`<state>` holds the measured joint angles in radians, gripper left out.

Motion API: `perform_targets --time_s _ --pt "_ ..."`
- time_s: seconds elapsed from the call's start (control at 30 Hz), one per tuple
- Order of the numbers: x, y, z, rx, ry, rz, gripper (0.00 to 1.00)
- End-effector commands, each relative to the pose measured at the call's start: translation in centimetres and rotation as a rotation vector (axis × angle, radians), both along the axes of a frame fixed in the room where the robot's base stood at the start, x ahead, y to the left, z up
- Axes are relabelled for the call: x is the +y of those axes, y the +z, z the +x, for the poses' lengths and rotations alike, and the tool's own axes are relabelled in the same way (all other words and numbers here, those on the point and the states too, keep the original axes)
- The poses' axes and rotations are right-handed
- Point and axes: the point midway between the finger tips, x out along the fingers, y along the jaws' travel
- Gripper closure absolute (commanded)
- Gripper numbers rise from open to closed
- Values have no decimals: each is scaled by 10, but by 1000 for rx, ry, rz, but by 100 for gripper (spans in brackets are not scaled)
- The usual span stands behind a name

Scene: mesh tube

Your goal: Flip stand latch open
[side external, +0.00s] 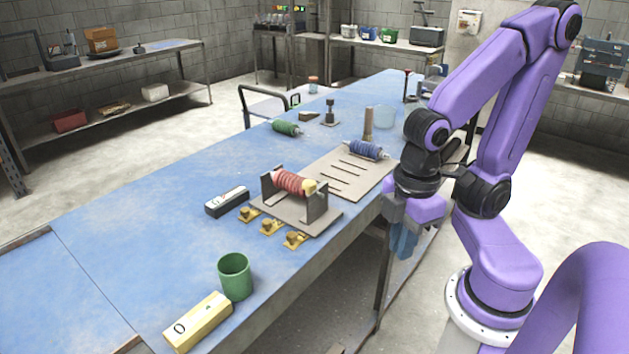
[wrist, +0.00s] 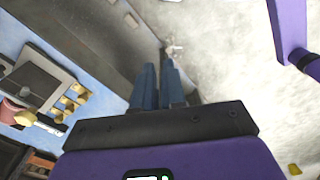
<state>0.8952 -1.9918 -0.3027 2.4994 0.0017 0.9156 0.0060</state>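The stand (side external: 317,205) sits on the blue table, with two dark uprights holding a red ribbed spool (side external: 291,182) crosswise. A yellow latch piece (side external: 309,187) is at the top of its right upright; whether the latch is open is too small to tell. The wrist view shows part of the stand (wrist: 35,82), the red spool (wrist: 12,112) and the yellow piece (wrist: 24,118) at the left edge. My gripper (side external: 405,243) hangs beside the table's right edge, well apart from the stand. Its blue fingers (wrist: 158,70) point downward with nothing visible between them. The finger gap is unclear.
Several brass brackets (side external: 271,227) lie in front of the stand. A black-and-white device (side external: 227,202) lies left of it. A green cup (side external: 235,277) and yellow box (side external: 198,322) are nearer. A blue spool (side external: 367,150) rests on a slotted board (side external: 340,180) behind. The table's left area is clear.

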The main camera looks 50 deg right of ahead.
Motion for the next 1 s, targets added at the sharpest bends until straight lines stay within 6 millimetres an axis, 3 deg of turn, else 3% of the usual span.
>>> perform_targets --time_s 0.27,0.6,1.0 --pt "15 12 32 9 -255 -21 100" --pt "37 33 104 23 -819 -73 100" --pt "43 53 188 20 -1482 -140 100"
